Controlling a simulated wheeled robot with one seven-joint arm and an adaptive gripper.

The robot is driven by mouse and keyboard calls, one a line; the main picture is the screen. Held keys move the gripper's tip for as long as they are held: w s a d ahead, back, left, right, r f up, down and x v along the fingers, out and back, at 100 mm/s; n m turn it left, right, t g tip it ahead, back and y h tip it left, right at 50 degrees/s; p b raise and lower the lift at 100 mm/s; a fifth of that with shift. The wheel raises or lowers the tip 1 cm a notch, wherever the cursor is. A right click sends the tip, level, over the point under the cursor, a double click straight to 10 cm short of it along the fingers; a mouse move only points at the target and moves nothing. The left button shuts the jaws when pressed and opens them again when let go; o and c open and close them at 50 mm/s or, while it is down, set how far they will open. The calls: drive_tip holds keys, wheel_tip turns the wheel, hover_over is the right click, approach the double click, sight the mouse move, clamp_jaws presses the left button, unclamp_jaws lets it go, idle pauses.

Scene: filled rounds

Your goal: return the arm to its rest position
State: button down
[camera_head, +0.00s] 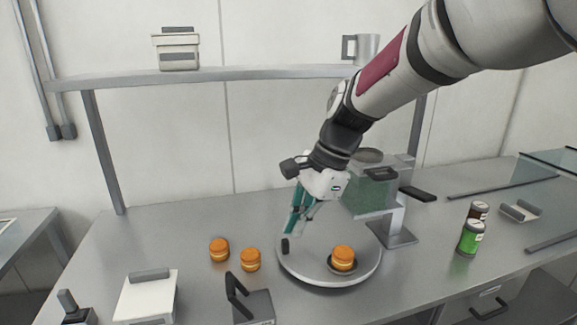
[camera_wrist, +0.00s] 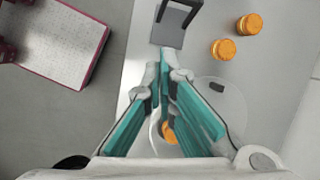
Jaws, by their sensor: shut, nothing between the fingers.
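My arm (camera_head: 385,75) reaches in from the upper right of the head view. My gripper (camera_head: 288,240) points down over the left part of a round grey plate (camera_head: 315,281) on the steel counter. Its teal fingers are together and empty; in the wrist view the fingertips (camera_wrist: 163,55) also meet. One orange filled round (camera_head: 343,257) sits in a small dark dish on the plate, right of the gripper and apart from it. In the wrist view that round is partly hidden behind the fingers.
Two more orange rounds (camera_head: 219,249) (camera_head: 250,260) stand on the counter left of the plate. A dark stand (camera_head: 252,305) is in front. A machine (camera_head: 392,222) stands behind the plate, with cans (camera_head: 470,238) to its right. A shelf (camera_head: 250,73) spans the back.

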drive_tip(key=s+d+r+n+t+h, duration=0.2)
drive_tip(key=s+d+n, duration=0.4)
drive_tip(key=s+d, duration=0.3)
drive_tip(key=s+d+r+n+t+h, duration=0.2)
drive_tip(key=s+d+n, duration=0.4)
drive_tip(key=s+d, duration=0.3)
drive_tip(key=s+r+t, duration=0.1)
drive_tip(key=s, duration=0.2)
drive_tip(key=shift+s+r+t, duration=0.15)
drive_tip(key=shift+r+t, duration=0.25)
